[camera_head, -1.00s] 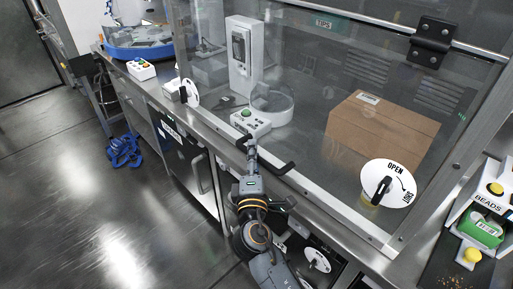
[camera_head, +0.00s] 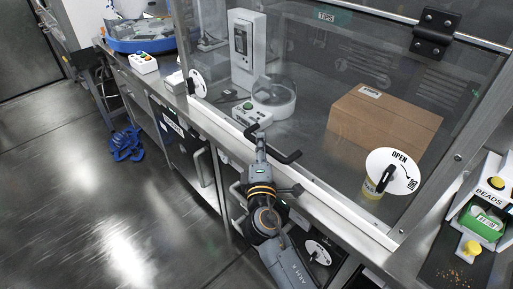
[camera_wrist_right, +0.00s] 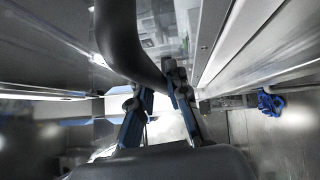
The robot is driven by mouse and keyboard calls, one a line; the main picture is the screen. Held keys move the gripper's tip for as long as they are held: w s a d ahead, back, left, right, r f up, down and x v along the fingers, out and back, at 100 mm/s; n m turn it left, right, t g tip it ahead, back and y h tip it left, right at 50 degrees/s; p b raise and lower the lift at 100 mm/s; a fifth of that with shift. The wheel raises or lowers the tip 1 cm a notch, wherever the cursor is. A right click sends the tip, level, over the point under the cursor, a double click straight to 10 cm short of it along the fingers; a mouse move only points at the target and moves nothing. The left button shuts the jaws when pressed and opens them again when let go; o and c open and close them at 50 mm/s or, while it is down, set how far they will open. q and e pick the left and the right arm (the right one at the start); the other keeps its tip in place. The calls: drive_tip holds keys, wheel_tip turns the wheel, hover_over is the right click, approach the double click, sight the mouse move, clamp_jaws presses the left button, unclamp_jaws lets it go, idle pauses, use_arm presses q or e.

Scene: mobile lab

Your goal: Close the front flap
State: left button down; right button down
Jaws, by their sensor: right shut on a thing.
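The front flap (camera_head: 300,62) is a large clear panel with a metal frame, hanging down in front of the bench enclosure. Its lower edge lies near the bench's front edge; any remaining gap is hard to judge. A black bar handle (camera_head: 288,158) sits low on it. My right gripper (camera_head: 260,141) is at the handle, shut on it. In the right wrist view the handle (camera_wrist_right: 125,45) is a thick dark curved bar at the fingertips of my right gripper (camera_wrist_right: 158,88). A white OPEN dial (camera_head: 403,160) with a black knob is at the flap's lower right. My left gripper is out of view.
A bead dispenser (camera_head: 487,205) stands at right. Open floor (camera_head: 90,210) lies at left.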

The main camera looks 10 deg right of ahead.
drive_tip(key=c, duration=1.6)
unclamp_jaws()
drive_tip(key=shift+d, duration=0.25)
drive_tip(key=o, duration=0.3)
drive_tip(key=shift+w+f, duration=0.1)
drive_tip(key=shift+w, duration=0.1)
drive_tip(key=shift+s, duration=0.2)
drive_tip(key=s+a+f, duration=0.1)
drive_tip(key=s, duration=1)
drive_tip(key=shift+s+a, duration=0.25)
drive_tip(key=shift+a, duration=0.15)
